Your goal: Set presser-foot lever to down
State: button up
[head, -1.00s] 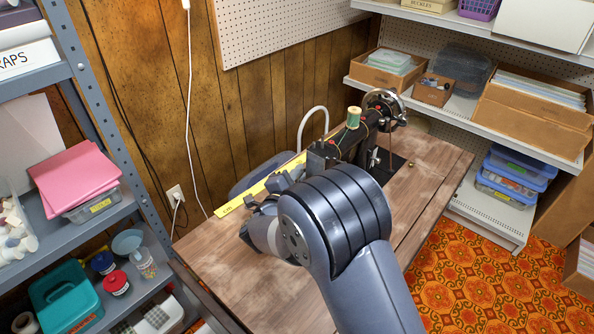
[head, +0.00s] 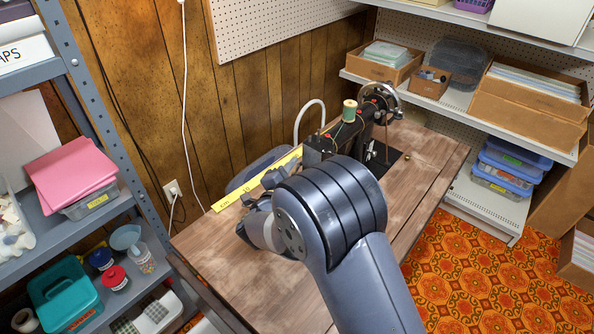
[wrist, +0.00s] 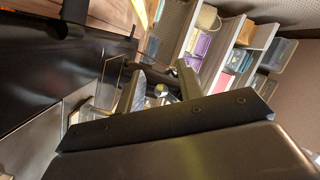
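The black sewing machine (head: 345,135) stands on the wooden table, with a green thread spool on top and a handwheel at its far end. My gripper (head: 260,188) is at the near, left end of the machine, partly hidden by my own arm. In the wrist view, my gripper (wrist: 160,78) has its two fingers apart. A small shiny metal knob shows between them, at or beyond the fingers; I cannot tell whether it touches them. The dark machine body also fills the left of the wrist view (wrist: 45,75). I cannot make out the presser-foot lever with certainty or tell its position.
The wooden table (head: 215,255) has bare room at its near left. A yellow ruler (head: 232,195) lies along its back edge by the wall. A grey shelf rack (head: 98,110) stands at the left. Shelves with boxes (head: 530,100) stand at the right.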

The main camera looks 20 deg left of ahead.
jog(key=s, duration=1)
jog(key=shift+s+d+r, duration=0.1)
jog(key=shift+r, duration=0.25)
jog(key=w, duration=1)
jog(key=shift+w+f, duration=0.35)
jog(key=shift+w, duration=0.05)
jog(key=shift+w+a+f+m+b, duration=0.1)
jog(key=shift+a+m+b, duration=0.2)
jog(key=shift+b, duration=0.05)
jog(key=shift+a+r+m+t, duration=0.3)
jog(key=shift+r+m, duration=0.1)
jog(key=shift+m, duration=0.4)
